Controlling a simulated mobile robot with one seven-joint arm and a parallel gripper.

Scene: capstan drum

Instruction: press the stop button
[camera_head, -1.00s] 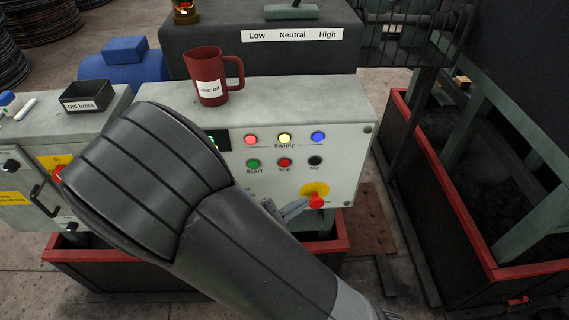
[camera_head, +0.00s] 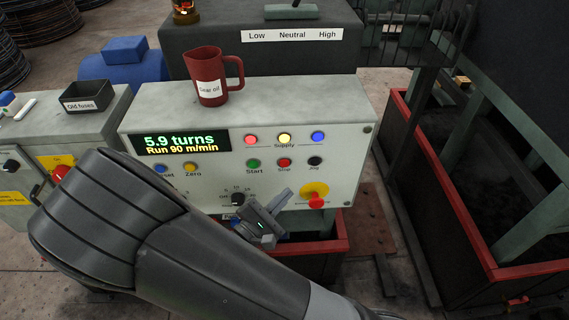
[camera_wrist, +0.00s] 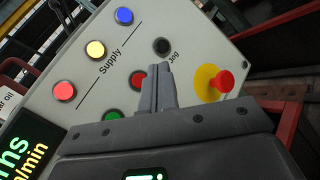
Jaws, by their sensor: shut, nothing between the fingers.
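The stop button (camera_head: 284,163) is a small red button on the pale control panel, between the green start button (camera_head: 253,164) and the black jog button (camera_head: 315,161). In the wrist view the red stop button (camera_wrist: 138,80) shows just left of my fingers, partly covered by them. My gripper (camera_head: 286,194) is shut and empty, its fingertips below the stop button in the head view. In the wrist view the fingertips (camera_wrist: 161,68) appear between the stop button and the jog button. I cannot tell how far they are from the panel; no contact shows.
A red mushroom knob (camera_head: 316,201) on a yellow disc sits to the right of my fingers. The display (camera_head: 181,142) reads 5.9 turns, Run 90 m/min. Red, yellow and blue supply lamps line the panel above the buttons. A red gear oil mug (camera_head: 209,78) stands on top.

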